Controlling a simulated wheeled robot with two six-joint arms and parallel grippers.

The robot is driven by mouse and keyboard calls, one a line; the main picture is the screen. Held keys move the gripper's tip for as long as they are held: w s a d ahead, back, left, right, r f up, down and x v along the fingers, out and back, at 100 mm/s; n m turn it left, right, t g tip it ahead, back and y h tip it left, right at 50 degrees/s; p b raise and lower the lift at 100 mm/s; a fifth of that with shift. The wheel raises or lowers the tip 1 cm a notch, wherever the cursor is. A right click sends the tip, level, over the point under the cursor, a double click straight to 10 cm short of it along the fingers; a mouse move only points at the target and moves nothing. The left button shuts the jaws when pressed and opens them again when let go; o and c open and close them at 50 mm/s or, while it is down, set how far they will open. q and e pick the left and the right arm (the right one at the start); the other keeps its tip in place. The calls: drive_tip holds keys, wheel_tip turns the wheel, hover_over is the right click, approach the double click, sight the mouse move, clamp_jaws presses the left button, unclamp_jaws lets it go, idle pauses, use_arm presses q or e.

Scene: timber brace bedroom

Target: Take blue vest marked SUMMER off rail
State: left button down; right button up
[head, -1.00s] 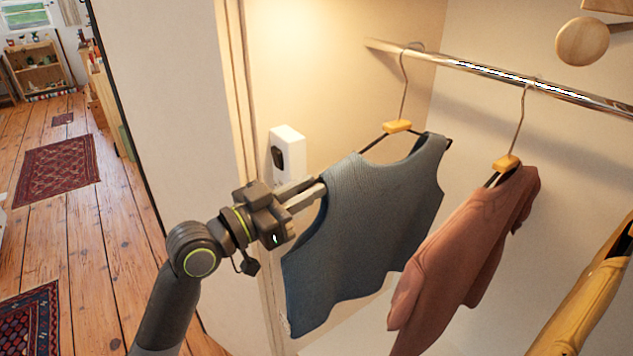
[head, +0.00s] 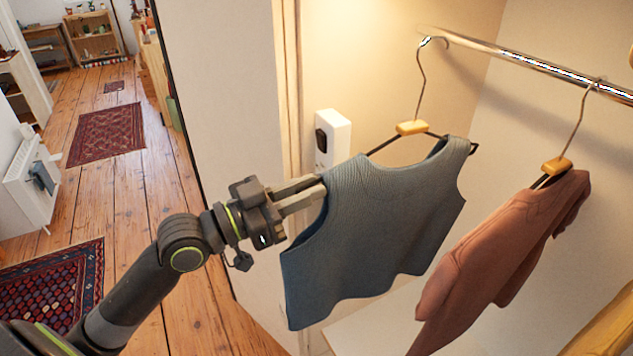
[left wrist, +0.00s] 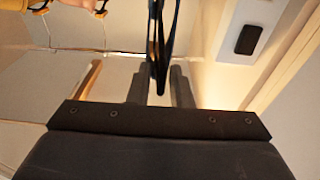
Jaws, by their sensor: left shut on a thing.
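The blue vest (head: 375,225) hangs tilted on a dark hanger with a wooden block (head: 411,128) in the head view. No SUMMER marking is readable. The hanger's hook (head: 422,65) is at the left end of the metal rail (head: 540,65); I cannot tell whether it is still around the rail or just in front of it. My left gripper (head: 318,190) is shut at the vest's left shoulder. The left wrist view shows dark, edge-on material (left wrist: 160,50) between its fingers. My right gripper is out of view.
A white wall box (head: 334,138) sits behind the gripper. The wardrobe's side panel (head: 225,100) stands left. Open wooden floor with rugs lies beyond it.

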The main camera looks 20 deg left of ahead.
use_arm(q)
drive_tip(key=r+p+v, duration=0.2)
drive_tip(key=p+v, duration=0.8)
drive_tip(key=v, duration=1.2)
drive_tip(key=shift+s+r, duration=0.25)
drive_tip(key=shift+r, duration=0.1)
idle(0.4)
drive_tip(key=shift+a+f, duration=0.1)
drive_tip(key=shift+f, duration=0.05)
idle(0.3)
